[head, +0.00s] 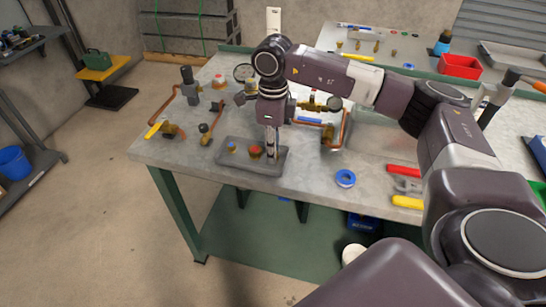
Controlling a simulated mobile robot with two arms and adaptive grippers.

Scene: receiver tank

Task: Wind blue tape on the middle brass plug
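A grey tray (233,168) near the table's front edge holds small fittings. One at its left has a blue top (232,148); a reddish-brown one (256,151) stands in the middle. My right gripper (271,155) points straight down over the tray's right part, just right of the middle fitting. Its fingers look close together, and they hide what is behind or between them; I cannot tell whether they hold anything. A roll of blue tape (345,178) lies flat on the table, right of the tray. My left gripper is out of view.
Copper pipework with valves (175,131) and gauges stands behind the tray. Pliers with red and yellow handles (407,202) lie at the right. Several small brass pieces (358,45) sit on a far bench beside a red bin (460,66). The tabletop around the tape is clear.

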